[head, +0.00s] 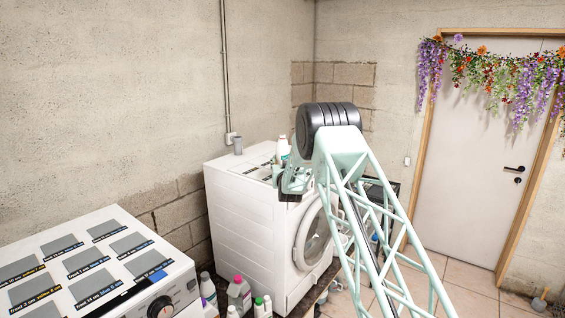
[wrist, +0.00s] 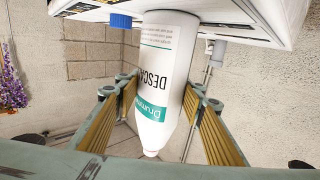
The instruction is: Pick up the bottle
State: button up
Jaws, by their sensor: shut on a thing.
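The bottle (wrist: 168,60) is white with a teal label and dark lettering. The wrist view is upside down, so its cap end points down in the picture. My gripper (wrist: 160,95) is shut on the bottle, with one finger on each side. In the head view the bottle (head: 283,148) shows above the white washing machine (head: 240,215), beside my gripper (head: 290,182), which my arm partly hides. Whether the bottle's base touches the machine top is unclear.
A grey cup (head: 238,146) stands on the machine's back edge, and a blue cap-like item (wrist: 120,20) shows near the bottle. Another white appliance (head: 150,285) with grey squares is at lower left. Several bottles (head: 240,292) stand low between the machines.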

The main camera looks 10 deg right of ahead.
aim_at(282, 153)
jog(key=shift+r, duration=0.2)
jog(key=shift+s+r+b, duration=0.1)
jog(key=shift+r+b, duration=0.55)
jog(key=shift+r, duration=0.95)
jog(key=s+a+r+b, duration=0.1)
jog(key=s+a+b, duration=0.2)
jog(key=s, duration=1.2)
jog(key=shift+a+r, duration=0.25)
jog(key=shift+a, duration=0.45)
jog(key=shift+s, duration=0.1)
jog(key=s+d+f+b, duration=0.3)
jog(key=s+f+b, duration=0.4)
jog(key=f, duration=0.5)
jog(key=s+d+f+y+b, duration=0.1)
jog(key=s+d+f+b, duration=0.2)
jog(key=s+f+b, duration=0.4)
jog(key=s+f, duration=0.5)
jog(key=f, duration=0.1)
jog(key=shift+s+d+f+n, duration=0.25)
jog(key=shift+d+n, duration=0.05)
jog(key=shift+s+a, duration=0.1)
jog(key=shift+s, duration=0.05)
